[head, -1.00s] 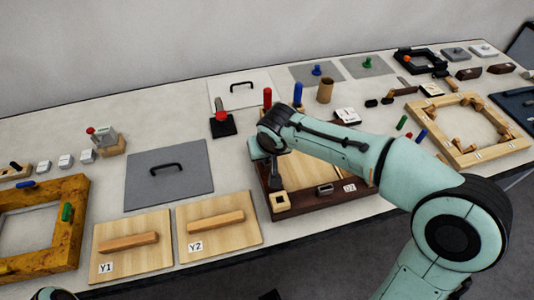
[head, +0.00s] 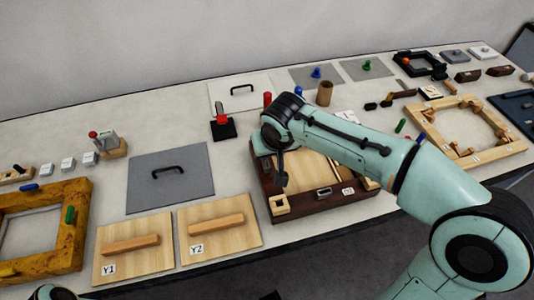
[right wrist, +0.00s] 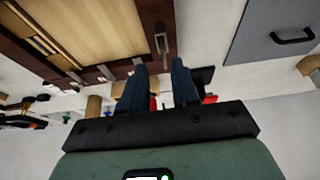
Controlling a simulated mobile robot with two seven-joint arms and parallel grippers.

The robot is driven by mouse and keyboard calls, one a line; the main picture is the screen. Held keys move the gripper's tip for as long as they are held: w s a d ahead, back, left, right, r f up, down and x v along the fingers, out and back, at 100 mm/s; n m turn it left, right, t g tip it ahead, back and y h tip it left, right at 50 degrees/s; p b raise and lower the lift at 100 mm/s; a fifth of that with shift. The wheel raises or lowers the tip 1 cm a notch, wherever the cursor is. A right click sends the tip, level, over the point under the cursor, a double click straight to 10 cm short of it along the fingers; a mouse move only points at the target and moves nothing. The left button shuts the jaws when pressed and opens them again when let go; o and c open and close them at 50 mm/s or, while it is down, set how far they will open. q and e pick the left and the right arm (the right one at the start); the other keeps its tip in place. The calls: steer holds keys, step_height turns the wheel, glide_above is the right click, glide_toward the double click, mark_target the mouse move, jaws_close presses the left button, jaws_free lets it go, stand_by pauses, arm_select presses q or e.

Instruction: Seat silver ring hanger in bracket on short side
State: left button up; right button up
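The dark brown frame (head: 355,195) with a light wood panel lies mid-table in the head view. A silver metal fitting (head: 323,193) is on its near side. My right gripper (head: 281,180) points down over the frame's left short side, largely hidden by its own arm. In the right wrist view, its two dark fingers (right wrist: 159,66) stand apart, with nothing clearly held between them. Just beyond the tips, a silver metal piece (right wrist: 162,42) sits on the dark frame rail. I cannot tell whether it is the ring hanger, the bracket, or both. My left gripper is not in view.
A grey panel with a black handle (head: 168,172) and boards Y1 (head: 130,262) and Y2 (head: 215,240) lie left of the frame. A red-topped device on a black base (head: 222,128) stands behind. A light wood frame (head: 505,148) lies at right.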

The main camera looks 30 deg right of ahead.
steer(key=v, duration=0.6)
steer(key=shift+a+r+p, duration=0.2)
steer(key=shift+r+p, duration=0.1)
steer(key=shift+r, duration=0.15)
steer(key=shift+s, duration=0.1)
